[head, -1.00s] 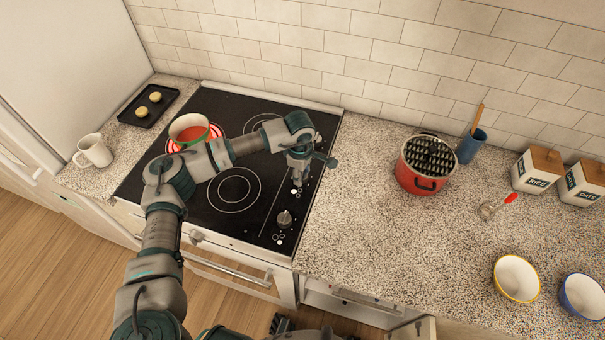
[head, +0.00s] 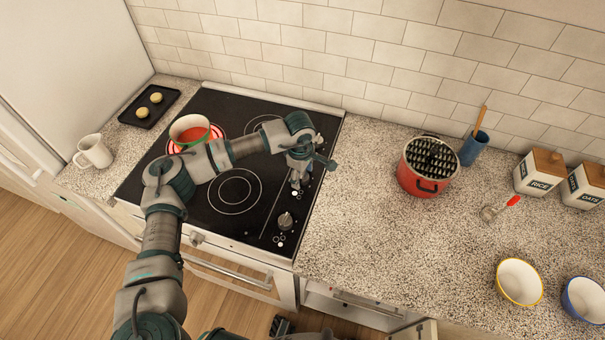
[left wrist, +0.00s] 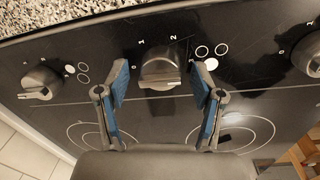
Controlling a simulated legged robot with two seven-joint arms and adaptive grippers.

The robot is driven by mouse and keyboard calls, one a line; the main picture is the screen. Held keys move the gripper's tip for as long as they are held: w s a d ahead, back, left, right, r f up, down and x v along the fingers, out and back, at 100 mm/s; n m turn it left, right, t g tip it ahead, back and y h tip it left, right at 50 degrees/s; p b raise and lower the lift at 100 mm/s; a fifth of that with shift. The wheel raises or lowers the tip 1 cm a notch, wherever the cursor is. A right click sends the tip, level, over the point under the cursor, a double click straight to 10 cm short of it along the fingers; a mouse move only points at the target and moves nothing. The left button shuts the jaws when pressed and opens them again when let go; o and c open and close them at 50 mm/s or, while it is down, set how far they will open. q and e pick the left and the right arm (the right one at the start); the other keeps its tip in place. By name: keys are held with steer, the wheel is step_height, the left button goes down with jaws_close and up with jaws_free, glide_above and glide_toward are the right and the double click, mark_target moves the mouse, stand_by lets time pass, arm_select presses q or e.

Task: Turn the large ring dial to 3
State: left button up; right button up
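The black cooktop (head: 222,215) has a row of dark knobs along its right side. In the left wrist view a middle knob (left wrist: 160,67) stands between my left gripper's (left wrist: 161,80) two blue-padded fingers. The fingers are open, one on each side, with gaps to the knob visible. The marks 1 and 2 show beyond it, and a third mark is partly hidden by the right finger. I cannot tell its setting.
Other knobs flank it in the left wrist view, one at left (left wrist: 42,80) and one at right (left wrist: 307,52). A pot (head: 190,130) sits on a red-glowing burner behind my left arm. A red pot (head: 420,178) stands right of the cooktop on the counter.

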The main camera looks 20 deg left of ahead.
mark_target(301, 177)
arm_select(q)
step_height(301, 177, up, 12)
steer(key=shift+s+a, duration=0.15)
steer(key=shift+s, duration=0.2)
stand_by(0.5)
